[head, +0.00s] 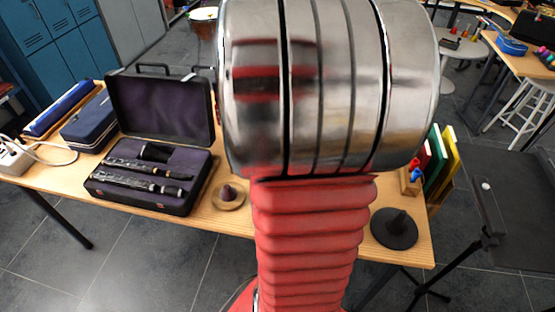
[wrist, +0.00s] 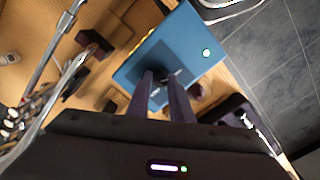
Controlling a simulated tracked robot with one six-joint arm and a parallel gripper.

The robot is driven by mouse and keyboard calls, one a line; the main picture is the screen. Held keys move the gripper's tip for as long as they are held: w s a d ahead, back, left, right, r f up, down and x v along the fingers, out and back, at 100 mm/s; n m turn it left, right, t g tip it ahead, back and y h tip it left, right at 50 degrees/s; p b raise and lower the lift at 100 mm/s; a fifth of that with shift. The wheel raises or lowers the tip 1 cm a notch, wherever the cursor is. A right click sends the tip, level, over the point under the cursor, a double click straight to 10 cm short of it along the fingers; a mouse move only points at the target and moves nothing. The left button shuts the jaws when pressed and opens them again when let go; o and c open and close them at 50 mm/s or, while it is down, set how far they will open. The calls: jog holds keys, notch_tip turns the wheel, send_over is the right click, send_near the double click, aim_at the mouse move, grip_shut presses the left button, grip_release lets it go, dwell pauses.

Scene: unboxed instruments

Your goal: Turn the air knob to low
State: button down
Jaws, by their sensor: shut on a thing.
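In the wrist view a blue box (wrist: 195,42) with a lit green-white light (wrist: 206,53) stands on the wooden table. A dark knob (wrist: 162,82), which I take for the air knob, is on its blue face. My gripper (wrist: 163,77) is shut on this knob, one dark finger on either side. The fingers cover much of the knob, and its setting and any low mark cannot be read. In the head view my arm blocks the middle, so the blue box, the knob and my gripper are hidden there.
In the head view an open black case (head: 122,196) with dark instrument parts lies on the table (head: 231,221), left of my arm. A round wooden stand (head: 228,203) and a black disc stand (head: 395,236) flank my arm. A music stand (head: 514,233) is at right.

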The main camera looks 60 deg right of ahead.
jog(key=shift+w, duration=0.1)
dwell(0.3)
jog(key=c, duration=1.6)
grip_release()
notch_tip(320, 180, up, 14)
jog(key=shift+f, duration=0.15)
